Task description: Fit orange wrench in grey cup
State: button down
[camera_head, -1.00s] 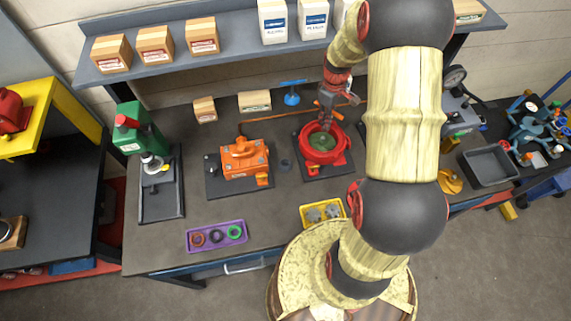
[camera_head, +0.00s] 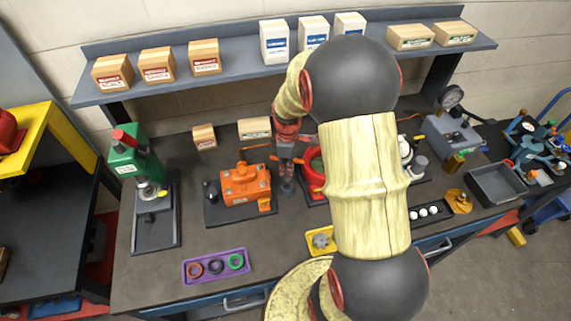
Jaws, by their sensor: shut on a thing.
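My gripper (camera_head: 286,165) points down over the bench, between the orange motor and the red motor. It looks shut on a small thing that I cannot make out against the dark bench. I cannot pick out an orange wrench for certain. A small dark grey round piece (camera_head: 287,188) lies on the bench just below the gripper. It may be the cup, but it is too small to tell. A grey cylinder (camera_head: 418,164) stands on the right, beyond my arm.
An orange motor (camera_head: 244,184) is left of my gripper and a red motor (camera_head: 313,178) right, partly hidden by my arm. A green press (camera_head: 137,160), purple tray (camera_head: 217,268) and yellow tray (camera_head: 312,247) surround them. A shelf (camera_head: 240,72) with boxes overhangs the back.

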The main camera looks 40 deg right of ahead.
jog(key=shift+d+f, duration=0.15)
jog(key=shift+d, duration=0.05)
jog(key=shift+f+b, duration=1.65)
jog(key=shift+f, duration=0.55)
jog(key=shift+f+b, duration=1.05)
jog(key=shift+f, duration=0.85)
jog(key=c, duration=1.8)
grip_release()
jog(key=shift+c, duration=0.2)
jog(key=shift+s, duration=0.1)
jog(key=shift+r, duration=0.1)
jog(key=shift+r+p, duration=2.2)
jog(key=shift+r, duration=0.8)
